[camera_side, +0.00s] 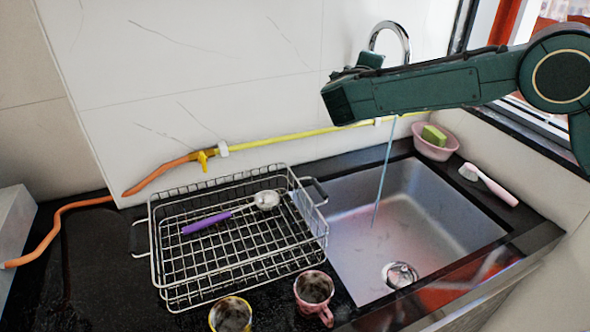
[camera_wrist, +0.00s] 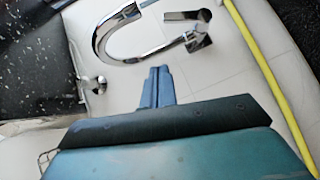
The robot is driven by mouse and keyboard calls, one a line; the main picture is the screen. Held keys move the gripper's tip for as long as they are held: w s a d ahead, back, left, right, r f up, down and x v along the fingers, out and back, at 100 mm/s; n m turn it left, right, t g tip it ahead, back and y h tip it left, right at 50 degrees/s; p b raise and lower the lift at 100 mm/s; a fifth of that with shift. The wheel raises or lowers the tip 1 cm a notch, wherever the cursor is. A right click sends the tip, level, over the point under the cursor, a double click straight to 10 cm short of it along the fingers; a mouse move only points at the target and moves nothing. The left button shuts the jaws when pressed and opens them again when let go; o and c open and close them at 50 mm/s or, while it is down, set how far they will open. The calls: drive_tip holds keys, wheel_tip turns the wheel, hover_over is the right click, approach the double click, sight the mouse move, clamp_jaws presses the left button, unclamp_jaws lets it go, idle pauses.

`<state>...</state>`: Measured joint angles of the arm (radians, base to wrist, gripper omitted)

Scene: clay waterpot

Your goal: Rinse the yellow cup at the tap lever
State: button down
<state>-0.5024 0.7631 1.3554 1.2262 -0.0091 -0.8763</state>
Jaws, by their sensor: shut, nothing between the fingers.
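The yellow cup (camera_side: 230,315) stands on the dark counter at the bottom edge of the side view, partly cut off, with grey-brown grime inside. The chrome tap (camera_side: 390,32) rises behind my arm, and a thin blue stream of water (camera_side: 384,175) falls into the sink (camera_side: 440,220). The wrist view shows the tap spout (camera_wrist: 104,32) and the tap lever (camera_wrist: 182,15) ahead of my fingers. My gripper (camera_wrist: 160,70) is shut and empty, its blue fingers together and apart from the tap in the picture. In the side view my arm hides the tap's lower part.
A pink cup (camera_side: 314,288) stands right of the yellow cup. A wire rack (camera_side: 163,240) holds a purple-handled ladle (camera_side: 210,221). A pink bowl with a sponge (camera_side: 435,148) and a brush (camera_side: 487,184) sit right of the sink. A yellow pipe (camera_side: 290,136) runs along the wall.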

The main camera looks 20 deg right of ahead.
drive_tip(key=s+d+f+m+t+y, duration=0.1)
drive_tip(key=d+m, duration=0.7)
drive_tip(key=m, duration=0.8)
drive_tip(key=s+d+f+m+t+y, duration=0.1)
drive_tip(key=d+f+m+t+y, duration=0.2)
drive_tip(key=m, duration=1.3)
drive_tip(key=d+f+y, duration=0.2)
drive_tip(key=d+f, duration=0.1)
drive_tip(key=d, duration=0.1)
drive_tip(key=shift+s+d+m, duration=0.25)
drive_tip(key=shift+d+m, duration=0.05)
drive_tip(key=shift+d, duration=0.05)
drive_tip(key=shift+w, duration=0.15)
